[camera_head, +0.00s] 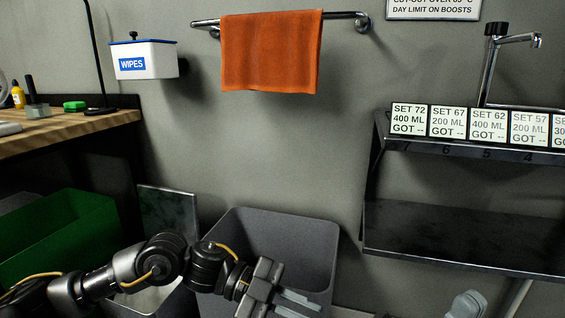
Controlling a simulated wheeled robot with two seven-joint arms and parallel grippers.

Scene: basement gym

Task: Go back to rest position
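The grey bin (318,240) stands against the wall, with a green bin (70,235) at left. A wooden bench (60,130) is at upper left. A metal shelf unit (460,235) with number cards projects at right. An orange towel (270,50) hangs on a rail.

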